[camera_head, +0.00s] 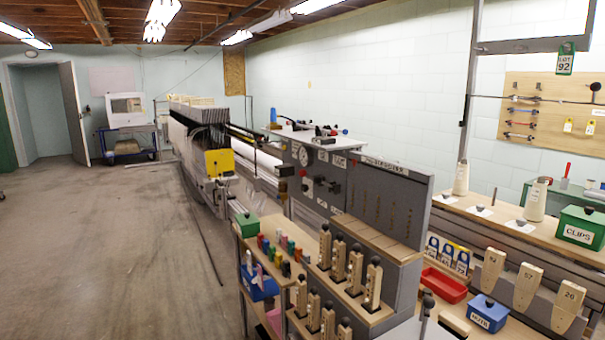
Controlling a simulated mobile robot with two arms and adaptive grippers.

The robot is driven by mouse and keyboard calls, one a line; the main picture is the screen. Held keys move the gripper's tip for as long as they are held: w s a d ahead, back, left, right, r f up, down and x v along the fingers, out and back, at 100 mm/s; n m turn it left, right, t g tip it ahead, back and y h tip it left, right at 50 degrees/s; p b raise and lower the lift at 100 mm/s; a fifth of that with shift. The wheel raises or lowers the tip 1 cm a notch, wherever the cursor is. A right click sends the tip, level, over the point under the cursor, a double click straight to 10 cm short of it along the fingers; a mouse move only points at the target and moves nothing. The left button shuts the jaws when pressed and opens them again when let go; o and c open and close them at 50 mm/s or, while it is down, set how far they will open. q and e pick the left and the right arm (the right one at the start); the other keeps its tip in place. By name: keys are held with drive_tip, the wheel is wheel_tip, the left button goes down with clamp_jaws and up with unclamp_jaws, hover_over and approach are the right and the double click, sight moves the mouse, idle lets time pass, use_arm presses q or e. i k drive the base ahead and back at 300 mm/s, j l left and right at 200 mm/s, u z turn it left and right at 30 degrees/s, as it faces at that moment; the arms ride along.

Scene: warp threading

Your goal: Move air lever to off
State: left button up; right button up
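A dark grey control panel (350,186) stands upright at the middle of the view, facing left. It carries a round white gauge (304,156), a small red control (305,174) and several black knobs or handles, including a black control (320,181). Small white labels sit beside them, too small to read. I cannot tell which control is the air lever or how it is set. Neither of my grippers is in view.
A wooden rack (320,275) with labelled wooden blocks stands in front of the panel. A green box (247,225) tops its left shelf. A bench with a red tray (444,285) and a blue box (488,313) is at right. Open floor (95,250) lies left.

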sight(302, 173)
drive_tip(key=i+j, duration=0.3)
drive_tip(key=i+j+z, duration=0.1)
drive_tip(key=i+j, duration=0.25)
drive_tip(key=j, duration=0.15)
drive_tip(key=i+j, duration=0.3)
drive_tip(key=i+j+z, duration=0.1)
drive_tip(key=i+j, duration=0.2)
drive_tip(key=j, duration=0.25)
drive_tip(key=i+j, duration=0.3)
drive_tip(key=j, duration=0.15)
drive_tip(key=i+j+z, duration=0.1)
drive_tip(key=i+j, duration=0.2)
drive_tip(key=j, duration=0.15)
drive_tip(key=i+j, duration=0.3)
drive_tip(key=j, duration=0.15)
